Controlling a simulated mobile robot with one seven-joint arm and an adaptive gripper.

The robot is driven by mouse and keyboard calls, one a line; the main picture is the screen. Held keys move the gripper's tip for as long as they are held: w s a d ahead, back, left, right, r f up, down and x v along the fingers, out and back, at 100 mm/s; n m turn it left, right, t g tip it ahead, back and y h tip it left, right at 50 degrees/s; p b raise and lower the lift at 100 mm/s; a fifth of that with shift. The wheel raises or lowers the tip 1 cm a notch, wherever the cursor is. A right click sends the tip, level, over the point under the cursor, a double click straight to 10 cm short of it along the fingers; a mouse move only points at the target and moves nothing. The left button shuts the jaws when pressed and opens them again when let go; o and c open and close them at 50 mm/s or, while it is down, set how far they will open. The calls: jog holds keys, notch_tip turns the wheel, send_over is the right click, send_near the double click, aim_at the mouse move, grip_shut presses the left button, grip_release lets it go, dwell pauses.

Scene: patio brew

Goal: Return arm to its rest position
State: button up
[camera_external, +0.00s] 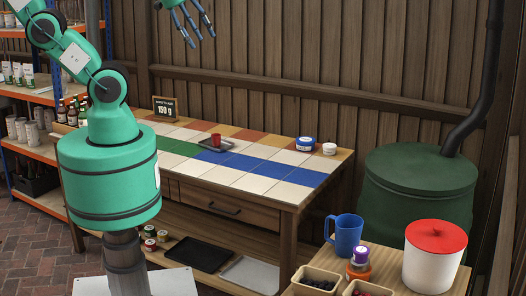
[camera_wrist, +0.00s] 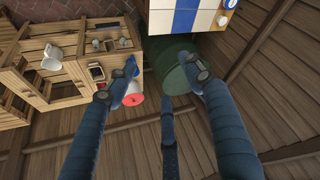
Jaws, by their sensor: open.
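My gripper (camera_external: 197,30) is at the top of the external view, high above the tiled table, its blue fingers spread and empty. In the wrist view my gripper (camera_wrist: 155,88) shows its fingers wide apart with nothing between them. My green arm rises at the left of the external view, with its upper part cut off by the frame edge. The gripper touches nothing.
A green barrel (camera_external: 420,190) stands right. A blue mug (camera_external: 345,236) and red-lidded canister (camera_external: 434,262) occupy the front table. Air around the gripper is clear.

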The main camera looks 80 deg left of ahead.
notch_tip(320, 180, down, 6)
jog(key=b, duration=0.5)
jog(key=shift+r+b, duration=0.1)
jog(key=shift+b, duration=0.25)
jog(key=shift+r, duration=0.1)
dwell(1.0)
